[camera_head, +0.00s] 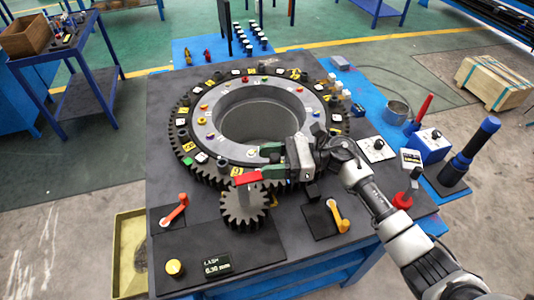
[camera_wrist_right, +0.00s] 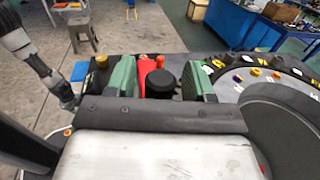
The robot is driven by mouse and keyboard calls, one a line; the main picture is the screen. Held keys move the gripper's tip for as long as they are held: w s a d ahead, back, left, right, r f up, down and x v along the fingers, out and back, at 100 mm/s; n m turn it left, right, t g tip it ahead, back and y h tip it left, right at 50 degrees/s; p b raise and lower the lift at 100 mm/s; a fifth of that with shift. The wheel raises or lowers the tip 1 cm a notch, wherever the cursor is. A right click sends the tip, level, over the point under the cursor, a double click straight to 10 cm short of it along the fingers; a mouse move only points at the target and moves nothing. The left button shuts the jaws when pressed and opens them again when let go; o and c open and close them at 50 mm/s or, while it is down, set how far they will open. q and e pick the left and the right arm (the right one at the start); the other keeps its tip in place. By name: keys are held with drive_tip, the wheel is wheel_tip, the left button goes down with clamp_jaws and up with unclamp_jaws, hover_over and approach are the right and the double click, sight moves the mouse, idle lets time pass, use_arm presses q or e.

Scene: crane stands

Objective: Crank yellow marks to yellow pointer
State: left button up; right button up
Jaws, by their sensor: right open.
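A large toothed ring (camera_head: 180,140) lies on the dark table top, with yellow and other colored tags around its rim. A small gear (camera_head: 246,208) meshes with its near edge. A red crank arm (camera_head: 249,178) sits above the small gear. My right gripper (camera_head: 258,164) is open over this crank. In the right wrist view, its two green fingers stand on either side of a black knob (camera_wrist_right: 161,84), with the red crank arm (camera_wrist_right: 146,68) beside it; contact cannot be told. I cannot make out the yellow pointer with certainty. My left gripper is out of view.
An orange lever (camera_head: 174,211) stands left of the small gear and a yellow-orange lever (camera_head: 338,214) right of it. A yellow button (camera_head: 174,267) and a small display (camera_head: 217,265) are at the front. A blue-black post (camera_head: 470,155) stands at the right.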

drive_tip(key=shift+s+a, duration=0.1)
drive_tip(key=shift+a, duration=0.2)
drive_tip(key=shift+c, duration=0.6)
clamp_jaws()
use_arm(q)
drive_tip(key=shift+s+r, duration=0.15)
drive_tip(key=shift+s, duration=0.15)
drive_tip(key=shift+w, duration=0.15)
use_arm(e)
drive_tip(key=shift+s+m+t, duration=0.15)
drive_tip(key=shift+m+t, duration=0.25)
drive_tip(key=shift+t, duration=0.2)
